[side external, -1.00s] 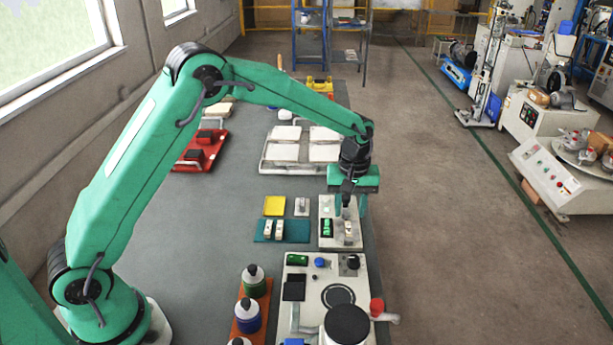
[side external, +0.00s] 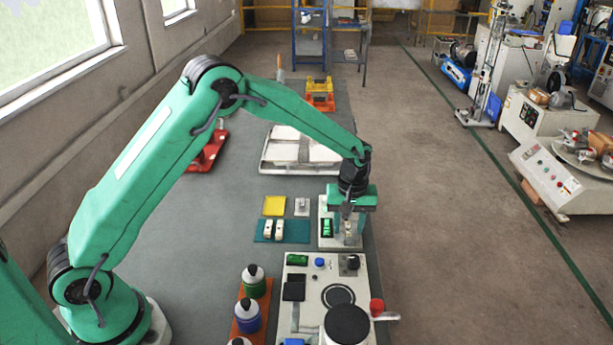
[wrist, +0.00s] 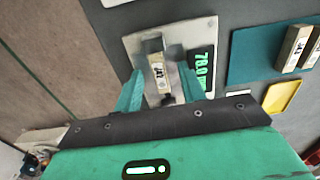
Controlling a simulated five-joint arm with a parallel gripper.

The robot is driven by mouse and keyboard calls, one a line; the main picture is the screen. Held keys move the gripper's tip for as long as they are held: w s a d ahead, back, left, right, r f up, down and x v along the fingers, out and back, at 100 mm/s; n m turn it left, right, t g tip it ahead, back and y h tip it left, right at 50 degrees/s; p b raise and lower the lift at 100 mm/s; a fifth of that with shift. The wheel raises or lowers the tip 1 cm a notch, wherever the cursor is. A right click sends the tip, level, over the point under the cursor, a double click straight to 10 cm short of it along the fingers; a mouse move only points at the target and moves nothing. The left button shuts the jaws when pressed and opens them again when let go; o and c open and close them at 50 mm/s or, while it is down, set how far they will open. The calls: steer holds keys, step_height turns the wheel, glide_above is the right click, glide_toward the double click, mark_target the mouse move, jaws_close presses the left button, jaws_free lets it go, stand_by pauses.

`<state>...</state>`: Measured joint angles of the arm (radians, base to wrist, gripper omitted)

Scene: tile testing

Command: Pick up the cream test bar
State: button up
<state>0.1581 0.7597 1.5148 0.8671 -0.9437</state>
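A cream test bar (wrist: 159,72) with dark printed marks lies on the pale plate (wrist: 133,45) of a small device with a green-lit display (wrist: 203,62). My gripper (wrist: 160,82) is open, one finger on each side of the bar, with gaps showing in the wrist view. In the side view my gripper (side external: 348,225) is low over the plate, and the bar (side external: 348,227) shows partly between its fingers. Whether the fingertips touch the plate is unclear. Two similar cream bars (side external: 280,229) lie on a teal mat (side external: 299,232) to the left.
A yellow tray (side external: 274,205) and a small pale block (side external: 302,205) lie behind the mat. A pale instrument panel (side external: 318,272) with knobs stands in front. Capped bottles (side external: 248,315) stand at the front left. A white tray (side external: 283,150) lies behind.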

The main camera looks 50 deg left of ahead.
mark_target(348, 228)
jaws_close()
stand_by(0.3)
steer(key=shift+r, duration=0.45)
step_height(348, 228, up, 3)
steer(key=shift+r, duration=0.1)
steer(key=s+d+r, duration=0.7)
steer(key=d, duration=0.2)
steer(key=shift+s, duration=0.3)
